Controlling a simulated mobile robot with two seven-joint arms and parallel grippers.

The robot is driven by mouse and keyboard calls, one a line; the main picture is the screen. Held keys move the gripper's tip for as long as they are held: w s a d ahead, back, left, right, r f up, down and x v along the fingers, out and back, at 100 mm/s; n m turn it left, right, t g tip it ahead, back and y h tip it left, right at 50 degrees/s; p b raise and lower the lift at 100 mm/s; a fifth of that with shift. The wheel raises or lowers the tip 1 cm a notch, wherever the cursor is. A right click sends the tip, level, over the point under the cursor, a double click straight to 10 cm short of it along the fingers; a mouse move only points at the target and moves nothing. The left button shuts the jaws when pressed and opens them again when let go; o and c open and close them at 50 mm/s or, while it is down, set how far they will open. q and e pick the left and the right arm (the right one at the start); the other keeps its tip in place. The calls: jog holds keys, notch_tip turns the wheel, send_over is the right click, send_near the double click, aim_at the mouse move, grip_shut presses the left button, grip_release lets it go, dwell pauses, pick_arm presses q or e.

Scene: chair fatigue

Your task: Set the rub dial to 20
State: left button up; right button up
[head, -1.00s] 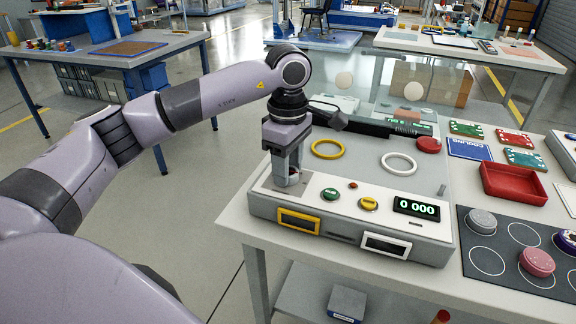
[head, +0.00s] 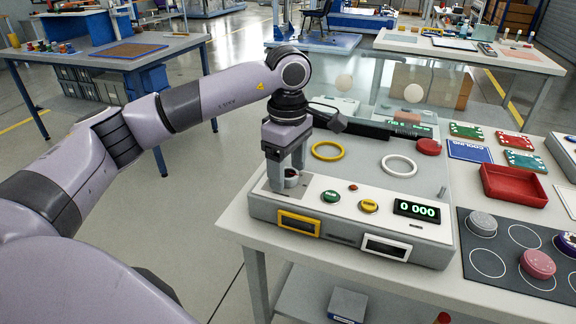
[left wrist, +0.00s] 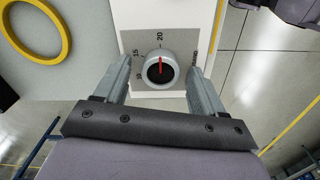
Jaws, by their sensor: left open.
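The rub dial (left wrist: 159,68) is a round grey knob with a dark top and a red pointer. In the left wrist view, the pointer aims at the printed 20 on its grey scale plate (left wrist: 133,46). The dial also shows in the head view (head: 291,178), at the left end of the machine's white front panel (head: 325,201). My left gripper (head: 286,179) is open and points down, with one finger on each side of the dial. In the left wrist view (left wrist: 160,80), gaps show between the fingers and the knob. My right gripper is out of view.
Right of the dial are a green button (head: 330,196), a yellow button (head: 369,206) and a display (head: 416,210) reading 0 000. A yellow ring (head: 328,158) and a white ring (head: 399,156) lie behind. A red tray (head: 514,190) stands farther right.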

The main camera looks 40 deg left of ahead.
aim_at(288, 173)
pick_arm(q)
jog(key=shift+r, duration=3.6)
jog(key=shift+s, duration=0.1)
